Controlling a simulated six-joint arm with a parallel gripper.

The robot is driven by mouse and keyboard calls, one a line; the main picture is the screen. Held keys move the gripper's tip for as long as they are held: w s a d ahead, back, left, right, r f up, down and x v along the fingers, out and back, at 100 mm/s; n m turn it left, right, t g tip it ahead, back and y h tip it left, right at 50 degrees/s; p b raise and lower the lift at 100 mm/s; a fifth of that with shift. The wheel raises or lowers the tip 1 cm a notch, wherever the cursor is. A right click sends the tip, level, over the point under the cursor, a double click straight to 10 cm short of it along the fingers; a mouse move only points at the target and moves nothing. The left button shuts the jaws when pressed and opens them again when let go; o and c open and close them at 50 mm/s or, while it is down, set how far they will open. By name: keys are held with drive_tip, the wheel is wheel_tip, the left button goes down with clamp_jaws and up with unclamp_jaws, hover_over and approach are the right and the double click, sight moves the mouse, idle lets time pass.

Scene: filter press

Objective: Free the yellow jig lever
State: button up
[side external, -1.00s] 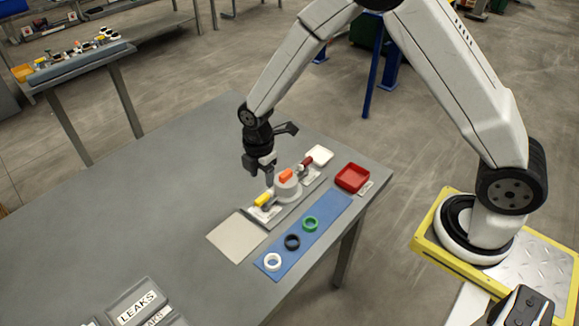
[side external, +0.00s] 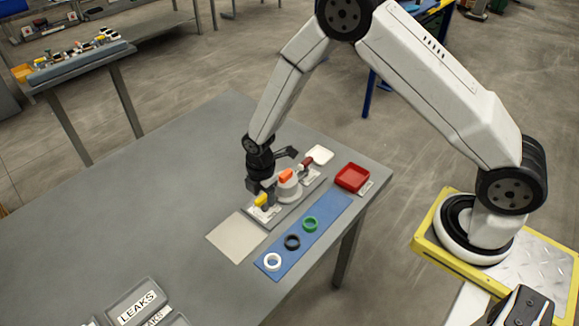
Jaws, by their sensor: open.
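The yellow jig lever (side external: 262,200) sits at the near-left end of the grey jig plate (side external: 283,213). My gripper (side external: 262,190) is open and low over the jig, right at the yellow lever. Its fingers partly cover the lever, and I cannot tell whether they touch it. A grey round housing with an orange top piece (side external: 286,175) stands in the middle of the jig. A dark red lever (side external: 307,161) is at the jig's far end.
A blue strip (side external: 275,271) holds a white ring (side external: 272,262), a black ring (side external: 292,242) and a green ring (side external: 310,224). A red tray (side external: 352,178) and a white dish (side external: 319,155) stand nearby. A beige mat (side external: 233,238) lies beside the jig.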

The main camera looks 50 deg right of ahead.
clamp_jaws()
drive_tip(key=shift+m, duration=0.5)
drive_tip(key=m, duration=0.3)
drive_tip(key=shift+m, duration=0.4)
drive_tip(key=m, duration=1.3)
